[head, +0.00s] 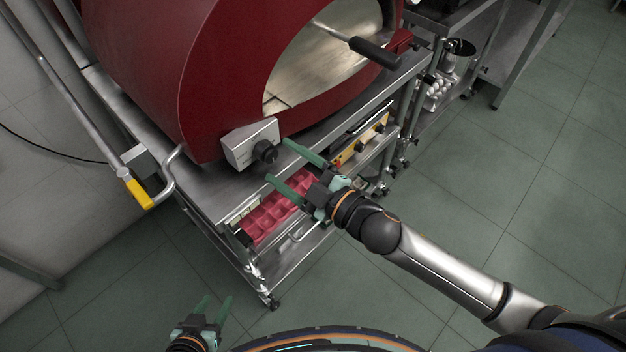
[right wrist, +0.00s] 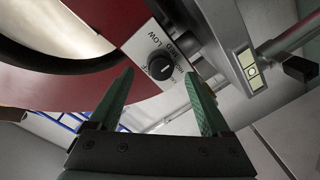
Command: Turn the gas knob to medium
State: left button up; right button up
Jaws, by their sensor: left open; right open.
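The black round gas knob (head: 265,152) sits on a grey metal control box (head: 243,141) at the front of the red oven. In the right wrist view the knob (right wrist: 160,66) carries a pale pointer mark, and its plate reads LOW and MED, with a further label partly visible. My right gripper (head: 277,159) is open, its green fingers pointing at the knob. In the right wrist view the knob shows between the two fingertips (right wrist: 159,73); I cannot tell whether they touch it. My left gripper (head: 217,298) is open and empty, low in the head view, far from the knob.
The red oven (head: 225,60) stands on a steel stand (head: 205,190). A dark-handled tool (head: 374,52) sticks out of its mouth. A yellow-gripped bar (head: 137,193) is at left.

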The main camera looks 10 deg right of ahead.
jog(key=v, duration=0.9)
jog(key=shift+b, duration=0.45)
jog(key=shift+w, duration=0.1)
jog(key=s+d+f+m+g+h+p, duration=0.1)
jog(key=s+d+f+m+h, duration=0.1)
jog(key=f+m, duration=0.3)
jog(key=s+d+f+m+g+h+p, duration=0.1)
jog(key=s+d+f+m+g+h, duration=0.1)
jog(key=f, duration=0.7)
jog(key=s+d+f+m+g+h+p, duration=0.1)
jog(key=s+d+f+m+h, duration=0.3)
jog(key=s+f+m, duration=0.2)
jog(key=shift+s+d+f+m+g, duration=0.25)
jog(key=shift+d+f+m+g, duration=0.15)
jog(key=shift+m, duration=0.4)
